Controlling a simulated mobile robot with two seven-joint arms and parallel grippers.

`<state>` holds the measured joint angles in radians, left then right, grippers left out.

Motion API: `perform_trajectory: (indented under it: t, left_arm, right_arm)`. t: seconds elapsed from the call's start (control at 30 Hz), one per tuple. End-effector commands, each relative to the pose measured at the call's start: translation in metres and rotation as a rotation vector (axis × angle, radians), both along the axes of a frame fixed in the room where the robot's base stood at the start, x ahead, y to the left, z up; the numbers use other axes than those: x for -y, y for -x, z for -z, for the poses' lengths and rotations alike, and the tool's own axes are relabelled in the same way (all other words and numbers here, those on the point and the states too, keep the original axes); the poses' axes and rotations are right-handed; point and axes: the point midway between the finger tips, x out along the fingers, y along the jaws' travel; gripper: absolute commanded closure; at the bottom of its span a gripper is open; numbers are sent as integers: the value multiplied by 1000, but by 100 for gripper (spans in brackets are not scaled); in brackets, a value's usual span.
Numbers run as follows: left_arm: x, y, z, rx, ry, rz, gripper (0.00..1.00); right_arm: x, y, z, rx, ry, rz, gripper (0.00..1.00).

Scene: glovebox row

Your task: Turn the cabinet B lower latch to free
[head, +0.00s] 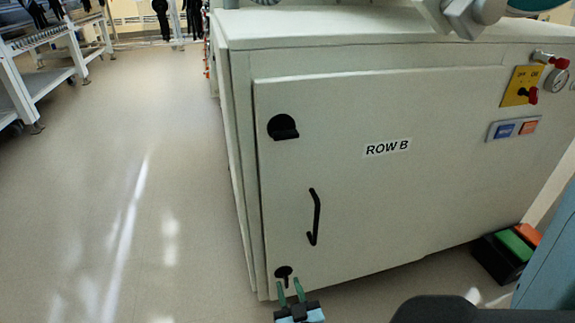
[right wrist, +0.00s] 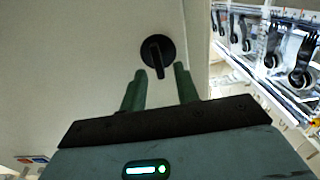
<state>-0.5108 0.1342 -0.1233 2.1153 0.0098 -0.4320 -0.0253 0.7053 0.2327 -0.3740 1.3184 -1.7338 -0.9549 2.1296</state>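The cabinet B lower latch (head: 283,271) is a black round knob with a short lever, low on the left edge of the white cabinet door (head: 370,200) labelled ROW B. In the head view its lever points down. The right wrist view also shows the lower latch (right wrist: 157,52), just beyond the fingertips, its lever reaching toward the gap between them. My right gripper (head: 291,284) has green fingers and is open, just below and in front of the latch. The fingers also show in the right wrist view (right wrist: 160,76); whether they touch the lever I cannot tell. My left gripper is not in view.
An upper latch (head: 284,127) and a black door handle (head: 314,217) are on the same door. A yellow switch plate (head: 522,86) and gauge (head: 556,80) are at upper right. Green and red pedals (head: 515,243) stand on the floor at right. The floor (head: 130,200) at left is clear.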

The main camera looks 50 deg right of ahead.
Motion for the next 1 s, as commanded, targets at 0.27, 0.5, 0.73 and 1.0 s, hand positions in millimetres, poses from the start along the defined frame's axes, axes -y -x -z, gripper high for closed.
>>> perform_trajectory:
  t: [0.27, 0.5, 0.73, 1.0]
  left_arm:
    - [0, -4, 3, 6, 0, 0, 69]
    - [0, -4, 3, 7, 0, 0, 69]
    - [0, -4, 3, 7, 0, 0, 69]
    - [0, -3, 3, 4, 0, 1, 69]
  right_arm:
    - [9, -14, 0, -1, -1, 0, 69]
    - [9, -14, 0, -1, -1, 0, 73]
    - [9, -13, 0, 0, 0, 0, 100]
    - [8, -13, 0, -5, 8, 0, 100]
